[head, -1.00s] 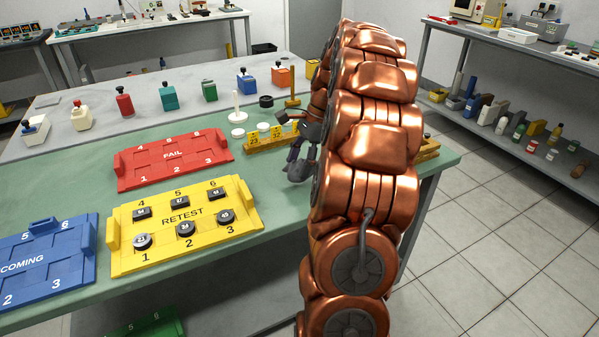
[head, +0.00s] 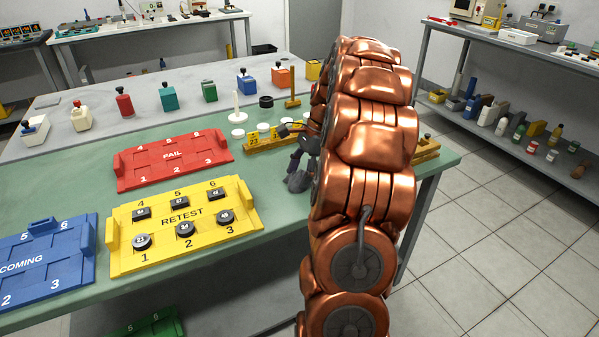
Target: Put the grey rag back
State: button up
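A small crumpled grey lump, which looks like the grey rag (head: 298,182), shows on or just above the green bench, left of my copper arm. My dark gripper (head: 302,165) is directly above it, with its fingers pointing down and meeting or nearly meeting the lump. My arm hides the right side of the gripper. I cannot tell whether the fingers are closed on the lump or whether the lump rests on the bench.
A yellow RETEST tray (head: 250,222) with several dark pucks lies to the left. The red FAIL tray (head: 125,181) and blue tray (head: 85,262) are farther left. A yellow numbered rack (head: 255,146) stands behind the gripper. Bare green bench (head: 265,185) separates RETEST tray and lump.

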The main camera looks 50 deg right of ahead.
jog(key=o, duration=0.4)
jog(key=shift+r, duration=0.1)
jog(key=p+v, duration=0.1)
jog(key=v, duration=1.1)
jog(key=shift+a+r, duration=0.1)
jog(key=shift+a, duration=0.05)
